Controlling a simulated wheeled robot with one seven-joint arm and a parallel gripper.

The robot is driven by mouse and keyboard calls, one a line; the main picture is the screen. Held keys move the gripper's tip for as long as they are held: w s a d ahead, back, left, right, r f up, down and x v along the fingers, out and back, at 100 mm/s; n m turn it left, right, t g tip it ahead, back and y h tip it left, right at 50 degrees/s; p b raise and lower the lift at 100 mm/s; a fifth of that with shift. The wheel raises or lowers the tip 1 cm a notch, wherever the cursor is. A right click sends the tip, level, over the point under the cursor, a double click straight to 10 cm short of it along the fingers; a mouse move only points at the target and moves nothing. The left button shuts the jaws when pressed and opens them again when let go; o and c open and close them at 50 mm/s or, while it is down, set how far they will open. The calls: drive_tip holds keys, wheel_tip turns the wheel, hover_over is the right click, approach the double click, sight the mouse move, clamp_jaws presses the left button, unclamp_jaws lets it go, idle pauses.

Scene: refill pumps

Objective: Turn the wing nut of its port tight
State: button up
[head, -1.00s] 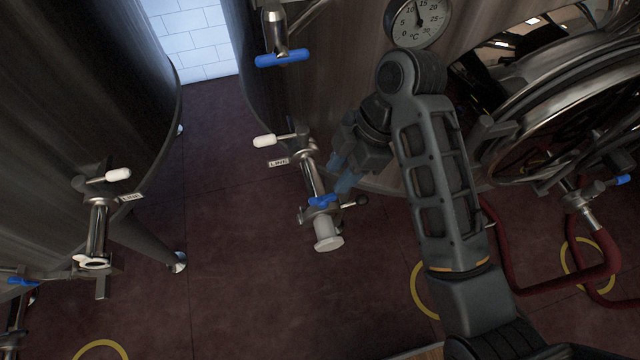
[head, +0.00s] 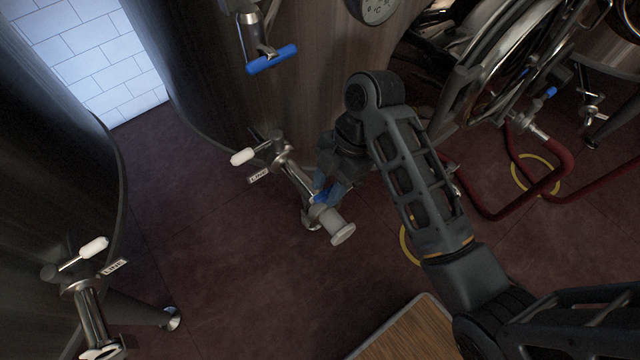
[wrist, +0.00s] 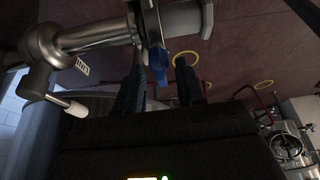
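The blue wing nut (head: 322,194) sits on the clamp of a steel outlet port (head: 295,178) low on the middle tank. A pale cap (head: 342,232) closes the port's end. My gripper (head: 326,184) is at the nut, its fingers partly hidden by the arm and the port. In the wrist view, the wing nut (wrist: 158,64) shows between the two dark fingertips of my gripper (wrist: 160,72), with gaps on both sides. The gripper looks open, and I cannot tell whether it touches the nut.
A white-handled valve lever (head: 243,156) and a LINE tag (head: 259,176) are on the same port. A blue-handled valve (head: 272,60) is above. A similar port (head: 90,310) is on the left tank. Red hoses (head: 500,210) lie right. Floor between the tanks is clear.

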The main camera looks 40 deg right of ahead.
clamp_jaws()
